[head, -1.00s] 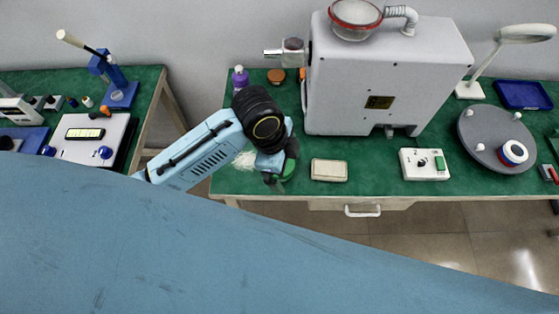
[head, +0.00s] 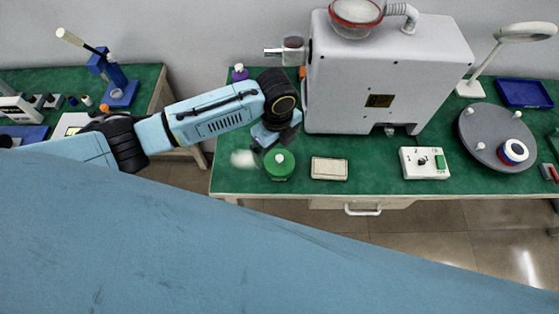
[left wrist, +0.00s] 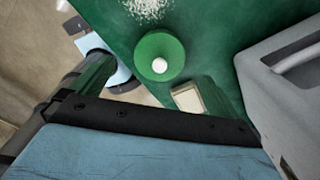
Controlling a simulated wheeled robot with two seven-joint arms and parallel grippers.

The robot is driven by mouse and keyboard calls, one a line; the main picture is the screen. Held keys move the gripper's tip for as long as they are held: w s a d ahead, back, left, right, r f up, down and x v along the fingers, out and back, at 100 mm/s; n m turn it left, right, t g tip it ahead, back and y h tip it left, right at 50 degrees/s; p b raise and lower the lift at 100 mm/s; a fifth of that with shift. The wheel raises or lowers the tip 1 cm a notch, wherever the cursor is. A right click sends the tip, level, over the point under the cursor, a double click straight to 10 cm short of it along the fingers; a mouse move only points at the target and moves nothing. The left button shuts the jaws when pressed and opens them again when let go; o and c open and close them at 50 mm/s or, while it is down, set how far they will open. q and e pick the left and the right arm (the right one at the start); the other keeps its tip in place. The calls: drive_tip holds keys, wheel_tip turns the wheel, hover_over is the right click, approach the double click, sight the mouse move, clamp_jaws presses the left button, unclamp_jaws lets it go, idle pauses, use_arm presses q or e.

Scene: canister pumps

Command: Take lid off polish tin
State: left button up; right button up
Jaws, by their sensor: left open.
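The green polish tin (head: 279,166) stands upright near the front edge of the green bench, left of a beige block. Its round green top with a small white knob shows from above in the left wrist view (left wrist: 160,57); the lid appears to be on. My left gripper (head: 276,138) is open and empty. It hangs just behind and above the tin, apart from it as far as I can see. My right gripper is not in view.
A white shredded pile (head: 243,158) lies left of the tin. The beige block (head: 329,169) is to its right. A large grey machine (head: 390,75) stands behind. A purple-capped bottle (head: 239,73) is behind my arm. A white switch box (head: 425,163) sits farther right.

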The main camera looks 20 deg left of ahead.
sight(279, 158)
use_arm(q)
drive_tip(key=shift+s+d+f, duration=0.1)
drive_tip(key=shift+d+f, duration=0.1)
drive_tip(key=shift+f, duration=1.15)
drive_tip(key=shift+s+d+f, duration=0.1)
drive_tip(key=shift+d+f, duration=0.05)
drive_tip(key=shift+f, duration=1.2)
drive_tip(key=c, duration=1)
